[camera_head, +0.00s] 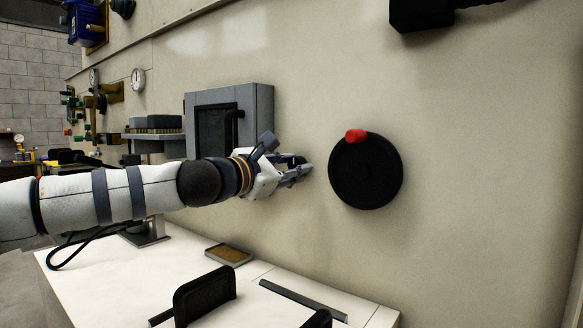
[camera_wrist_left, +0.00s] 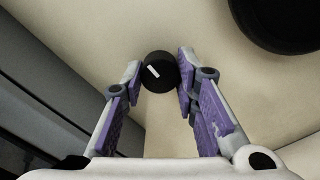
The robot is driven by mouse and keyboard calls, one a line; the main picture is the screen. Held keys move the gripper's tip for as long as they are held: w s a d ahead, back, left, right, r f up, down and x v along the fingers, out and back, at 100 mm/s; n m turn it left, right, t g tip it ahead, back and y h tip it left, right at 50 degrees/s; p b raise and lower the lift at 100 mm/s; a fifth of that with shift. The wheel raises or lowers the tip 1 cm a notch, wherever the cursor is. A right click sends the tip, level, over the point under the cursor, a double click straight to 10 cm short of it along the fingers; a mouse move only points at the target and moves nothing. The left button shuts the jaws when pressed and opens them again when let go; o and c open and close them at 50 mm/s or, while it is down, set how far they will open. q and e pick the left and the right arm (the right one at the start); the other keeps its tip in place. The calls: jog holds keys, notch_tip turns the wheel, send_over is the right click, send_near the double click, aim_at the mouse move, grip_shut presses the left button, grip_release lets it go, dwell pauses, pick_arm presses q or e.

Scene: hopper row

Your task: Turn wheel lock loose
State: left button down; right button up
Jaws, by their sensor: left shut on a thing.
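The black round wheel (camera_head: 366,172) with a red knob (camera_head: 356,135) at its top rim is on the beige wall right of centre in the head view. Part of it shows at the upper right of the left wrist view (camera_wrist_left: 285,18). Left of it on the wall is the wheel lock, a small black round knob (camera_wrist_left: 160,76) with a white mark slanting on its face. My left gripper (camera_head: 302,168) is at this knob, its two fingertips on either side of it, shut on it. In the head view the fingers mostly hide the knob. My right gripper is not seen.
A grey box (camera_head: 262,105) with a dark front is on the wall behind my left gripper. Below is a white worktop (camera_head: 110,290) with a small tray (camera_head: 228,254) and black upright pieces (camera_head: 205,295). A dark fixture (camera_head: 420,12) juts from the wall at top right.

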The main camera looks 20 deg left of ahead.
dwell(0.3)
pick_arm(q)
jog(key=c, duration=1.2)
grip_release()
jog(key=shift+c, duration=0.2)
jog(key=shift+s, duration=0.1)
jog(key=v, duration=1.1)
jog(key=shift+s+a, duration=0.15)
jog(key=shift+s, duration=0.25)
jog(key=shift+r, duration=0.1)
